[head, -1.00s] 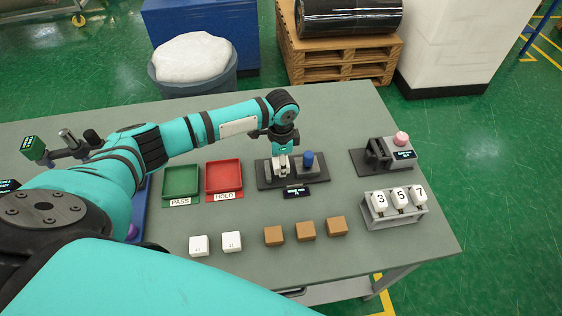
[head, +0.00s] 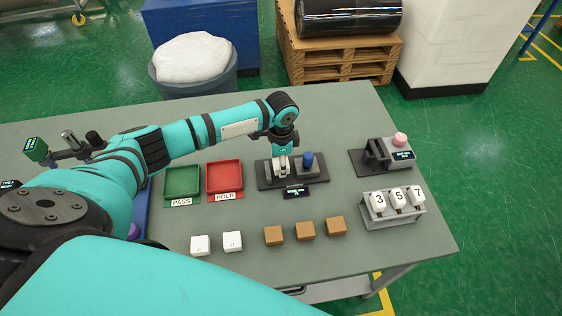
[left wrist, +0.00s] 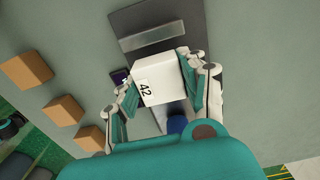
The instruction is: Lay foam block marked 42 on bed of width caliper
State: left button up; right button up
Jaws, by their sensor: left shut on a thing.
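My left gripper (head: 281,166) is shut on the white foam block marked 42 (left wrist: 160,77); the number faces the camera in the left wrist view (left wrist: 165,95). The gripper points down over the dark-based device with a blue knob (head: 308,160), which looks like the width caliper. Its dark base plate (left wrist: 188,18) with a grey bar shows beyond the block in the left wrist view. The block covers part of the bed, and I cannot tell whether it touches it. My right gripper is not in view.
Green PASS tray (head: 182,181) and red HOLD tray (head: 224,177) stand left of the device. Two white blocks (head: 232,241) and three brown blocks (head: 305,230) sit in front. A rack of numbered pieces (head: 392,206) and a pink-knobbed device (head: 388,153) stand right.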

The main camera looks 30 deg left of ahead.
pick_arm(q)
jog(key=shift+f, duration=0.1)
dwell(0.4)
jog(key=shift+f+b, duration=0.75)
jog(key=shift+f, duration=0.55)
jog(key=o, duration=1)
jog(key=shift+r, duration=0.1)
notch_tip(320, 180, up, 12)
jog(key=shift+f, duration=0.1)
